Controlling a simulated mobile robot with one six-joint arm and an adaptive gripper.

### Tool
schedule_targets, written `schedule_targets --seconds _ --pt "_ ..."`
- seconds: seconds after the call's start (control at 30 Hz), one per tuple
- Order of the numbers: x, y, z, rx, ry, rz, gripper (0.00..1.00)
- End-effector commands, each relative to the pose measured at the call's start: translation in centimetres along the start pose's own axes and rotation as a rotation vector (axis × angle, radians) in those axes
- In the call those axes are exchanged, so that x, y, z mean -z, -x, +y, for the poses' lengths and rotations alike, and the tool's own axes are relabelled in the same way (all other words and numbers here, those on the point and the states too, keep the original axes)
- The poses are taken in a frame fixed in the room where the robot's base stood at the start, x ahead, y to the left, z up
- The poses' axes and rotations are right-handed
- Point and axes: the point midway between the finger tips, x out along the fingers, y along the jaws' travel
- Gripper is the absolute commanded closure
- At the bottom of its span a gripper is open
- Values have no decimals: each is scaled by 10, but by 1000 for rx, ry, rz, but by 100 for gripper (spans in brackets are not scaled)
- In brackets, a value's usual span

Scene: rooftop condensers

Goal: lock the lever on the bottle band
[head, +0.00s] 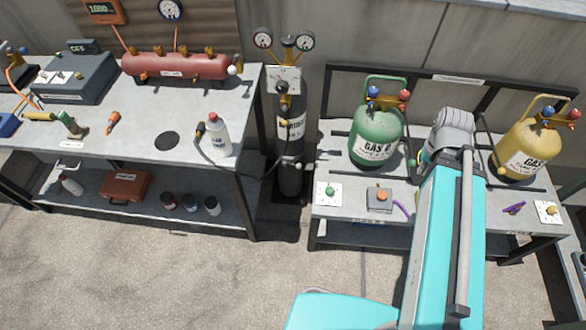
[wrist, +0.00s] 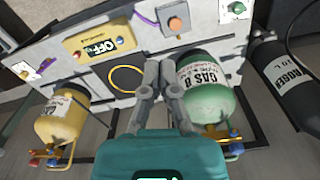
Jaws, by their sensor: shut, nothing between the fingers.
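The dark nitrogen bottle (head: 290,150) stands upright between the two benches in the head view, with two gauges at its top. A band seems to cross its lower body, with a small light part (head: 298,165) at its right; I cannot tell whether this is the lever or how it is set. The bottle also shows at the right edge of the wrist view (wrist: 288,72), where no lever can be made out. My gripper (wrist: 159,68) is shut and empty, over the right bench beside the green bottle, well apart from the nitrogen bottle. In the head view my arm hides its fingers.
The green gas bottle (head: 376,138) and yellow gas bottle (head: 527,148) stand on the right bench (head: 335,222). A box with an orange button (head: 380,199) is at its front.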

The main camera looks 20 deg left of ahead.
Motion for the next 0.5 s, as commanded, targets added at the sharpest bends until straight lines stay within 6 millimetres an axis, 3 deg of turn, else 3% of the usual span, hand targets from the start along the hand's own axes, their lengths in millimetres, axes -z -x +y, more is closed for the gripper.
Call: schedule_targets --seconds 0.27,0.37,0.5 --pt "9 -18 -9 -18 75 6 100" --pt "17 -32 -10 -37 149 10 100" --pt "31 -57 -27 -72 285 17 100"
